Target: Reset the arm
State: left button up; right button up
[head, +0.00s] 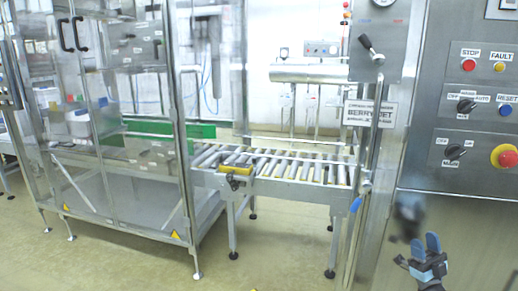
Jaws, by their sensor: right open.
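My right gripper (430,252) shows at the lower right of the head view, in front of the steel control cabinet. Its blue-tipped fingers point up and stand apart, with nothing between them. A blurred dark shape just above and left of it on the cabinet looks like its reflection. My left gripper is not in the head view.
The steel cabinet (450,215) carries a red STOP button (468,65), a yellow FAULT lamp (499,67), a blue RESET button (505,110) and a red emergency knob (504,156). A roller conveyor (290,168) and a glazed machine frame (120,130) stand left. Floor is clear in front.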

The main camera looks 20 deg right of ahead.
jog(key=s+a+f+m+g+h, duration=0.1)
jog(key=a+f+g+h, duration=0.2)
jog(key=a+f+g, duration=0.5)
jog(key=s+a+f+m+g+h, duration=0.15)
jog(key=a+f, duration=0.25)
jog(key=a, duration=0.8)
jog(key=s+a+f+n+g+h, duration=0.1)
jog(key=s+a+f+g+h, duration=0.15)
jog(key=s+a+g, duration=0.4)
jog(key=s+a+f+n+g+h, duration=0.1)
jog(key=s+a+f+g, duration=0.25)
jog(key=s+a, duration=0.65)
jog(key=a+r+m+t, duration=0.2)
jog(key=a+m, duration=0.3)
jog(key=a, duration=0.2)
pick_arm(q)
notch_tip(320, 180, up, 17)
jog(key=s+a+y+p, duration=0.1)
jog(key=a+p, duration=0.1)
jog(key=p, duration=2.4)
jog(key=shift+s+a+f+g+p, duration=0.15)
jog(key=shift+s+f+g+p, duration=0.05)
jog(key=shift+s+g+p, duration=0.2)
pick_arm(e)
notch_tip(320, 180, up, 17)
jog(key=s+d, duration=0.1)
jog(key=shift+s+d+g+h, duration=0.3)
jog(key=shift+s+d+g, duration=0.05)
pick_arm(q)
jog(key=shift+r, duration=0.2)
